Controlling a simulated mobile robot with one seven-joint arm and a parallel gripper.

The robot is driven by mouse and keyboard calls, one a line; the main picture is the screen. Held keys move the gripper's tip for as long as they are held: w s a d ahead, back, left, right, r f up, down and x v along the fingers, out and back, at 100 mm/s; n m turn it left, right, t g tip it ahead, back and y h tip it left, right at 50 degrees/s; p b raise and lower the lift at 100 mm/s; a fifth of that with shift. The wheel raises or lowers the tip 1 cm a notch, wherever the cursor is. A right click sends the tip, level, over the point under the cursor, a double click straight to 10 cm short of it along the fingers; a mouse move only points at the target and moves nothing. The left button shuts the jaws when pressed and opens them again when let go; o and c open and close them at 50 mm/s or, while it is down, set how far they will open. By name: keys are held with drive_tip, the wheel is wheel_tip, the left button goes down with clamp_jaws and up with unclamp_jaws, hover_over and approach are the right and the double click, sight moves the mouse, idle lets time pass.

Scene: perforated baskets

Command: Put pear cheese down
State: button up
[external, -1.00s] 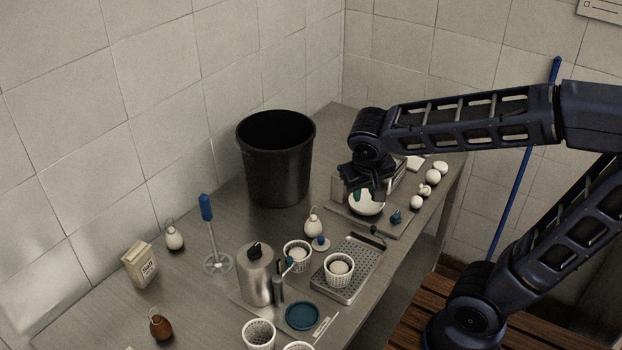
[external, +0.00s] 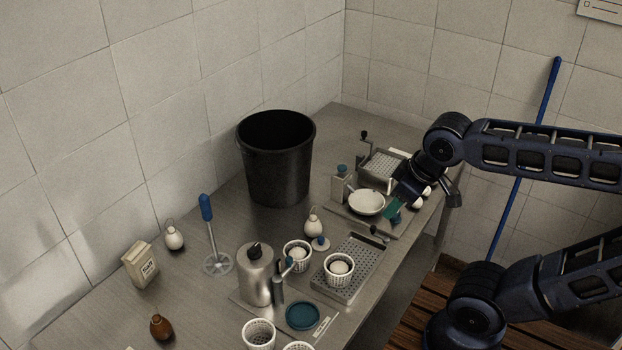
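Several pear-shaped cheeses with a cord loop at the top stand on the steel table. A white pear cheese (external: 313,226) is beside the black bin, another white one (external: 174,239) is near the wall, and a brown one (external: 160,328) is at the front left. My gripper (external: 424,202) is at the right edge of the table, to the right of the white bowl (external: 366,203) and well apart from these pears. Its two fingers are spread, one with a teal tip.
A black bin (external: 277,165) stands at the back. A perforated tray (external: 352,272), white baskets (external: 258,334), a metal canister (external: 255,275), a blue-handled tool (external: 207,215) and a carton (external: 140,265) crowd the front. The table left of the bin is fairly clear.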

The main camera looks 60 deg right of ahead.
drive_tip(key=shift+w, duration=0.15)
drive_tip(key=m+g+h, duration=0.5)
drive_tip(key=m, duration=1.3)
hover_over(313, 207)
drive_tip(key=a, duration=0.3)
wheel_tip(313, 207, down, 17)
drive_tip(key=shift+y, duration=0.3)
drive_tip(key=x, duration=1)
drive_tip(key=shift+w+d+f, duration=0.1)
drive_tip(key=shift+w+f, duration=0.05)
drive_tip(key=shift+c, duration=0.3)
clamp_jaws()
